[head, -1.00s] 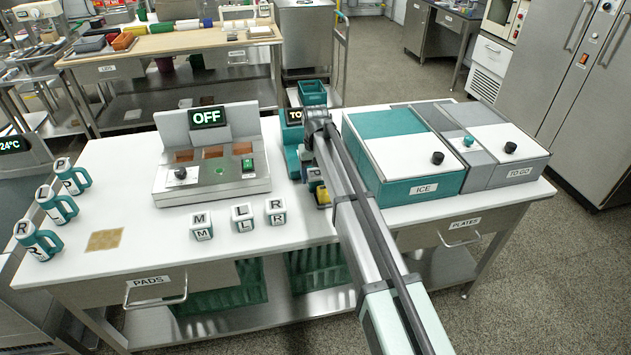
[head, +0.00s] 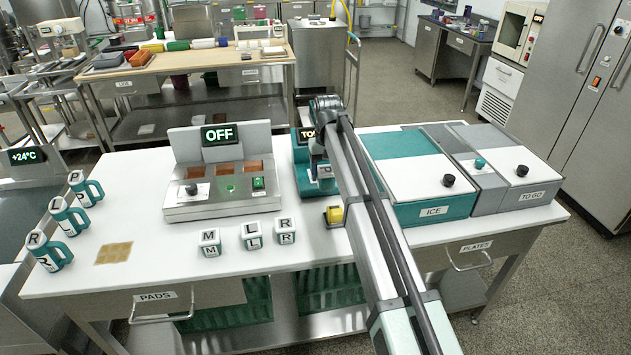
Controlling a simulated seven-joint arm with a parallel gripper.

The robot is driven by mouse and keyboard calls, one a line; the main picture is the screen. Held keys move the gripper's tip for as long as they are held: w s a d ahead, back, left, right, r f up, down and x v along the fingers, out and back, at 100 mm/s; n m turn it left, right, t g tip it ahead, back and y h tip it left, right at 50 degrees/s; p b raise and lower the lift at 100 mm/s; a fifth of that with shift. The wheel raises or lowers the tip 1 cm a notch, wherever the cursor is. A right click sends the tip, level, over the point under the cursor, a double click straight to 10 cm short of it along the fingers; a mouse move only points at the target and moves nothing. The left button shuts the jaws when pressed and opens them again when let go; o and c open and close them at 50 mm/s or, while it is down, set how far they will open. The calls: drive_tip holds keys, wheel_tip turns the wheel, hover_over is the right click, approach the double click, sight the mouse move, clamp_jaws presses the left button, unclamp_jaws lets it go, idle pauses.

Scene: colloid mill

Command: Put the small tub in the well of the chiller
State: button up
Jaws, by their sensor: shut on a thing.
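My gripper (head: 320,150) reaches down over the teal machine behind the middle of the table, partly hidden by my own arm. It is shut on a small pale-and-teal piece (head: 323,172), which I take to be the small tub; its shape is largely hidden. It seems to hang over or in front of the teal machine's base (head: 305,182); contact cannot be told. A steel unit with a +24°C display (head: 28,156) at the left edge may be the chiller. Its well cannot be made out.
A steel console (head: 220,200) reads OFF.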

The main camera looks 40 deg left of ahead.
drive_tip(key=shift+r, duration=0.55)
drive_tip(key=s+a+r+n, duration=0.1)
drive_tip(key=s+a+r, duration=0.1)
drive_tip(key=s+a, duration=0.55)
drive_tip(key=s+a+r+n, duration=0.1)
drive_tip(key=s+a+r, duration=0.25)
drive_tip(key=a, duration=0.75)
drive_tip(key=s+a+r+n, duration=0.1)
drive_tip(key=s+a+n, duration=0.1)
drive_tip(key=s+a, duration=0.55)
drive_tip(key=w+a+r+n, duration=0.1)
drive_tip(key=a+r+n, duration=0.2)
drive_tip(key=a+n, duration=0.45)
drive_tip(key=a+r+n, duration=0.3)
drive_tip(key=a+n, duration=0.3)
drive_tip(key=a, duration=0.3)
drive_tip(key=shift+n, duration=0.25)
drive_tip(key=f, duration=1.8)
drive_tip(key=shift+w, duration=0.25)
drive_tip(key=shift+f, duration=0.1)
